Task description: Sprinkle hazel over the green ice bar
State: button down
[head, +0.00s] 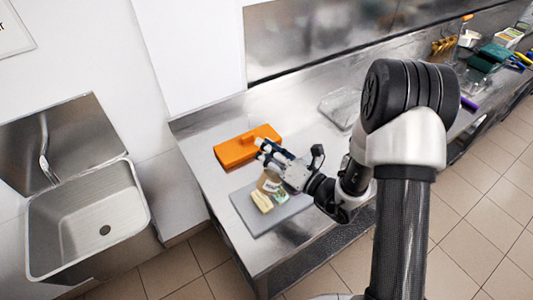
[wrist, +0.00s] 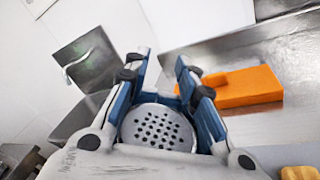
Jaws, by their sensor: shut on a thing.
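My gripper (head: 262,153) is shut on a shaker with a grey perforated lid (wrist: 157,128), seen between the blue finger pads in the wrist view. In the head view a brownish labelled body (head: 268,182) shows just below the fingers and appears to be this shaker, close above the grey board. The green ice bar (head: 281,196) lies on the board next to a cream-yellow bar (head: 262,201), partly hidden by the gripper. I cannot see any hazel pieces on it.
The grey board (head: 262,222) lies near the steel counter's front edge. A clear container (head: 341,106) stands farther back. A sink (head: 88,215) is at left.

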jog(key=shift+r+n, duration=0.35)
jog(key=shift+n, duration=0.35)
jog(key=shift+r+n+b, duration=0.35)
jog(key=shift+n+b, duration=0.3)
jog(key=shift+n, duration=0.4)
jog(key=shift+r+n+b, duration=0.3)
jog(key=shift+n+b, duration=0.4)
jog(key=shift+n, duration=0.3)
jog(key=shift+r+n+b, duration=0.35)
jog(key=shift+n+b, duration=0.3)
jog(key=shift+n, duration=0.4)
jog(key=shift+s, duration=0.1)
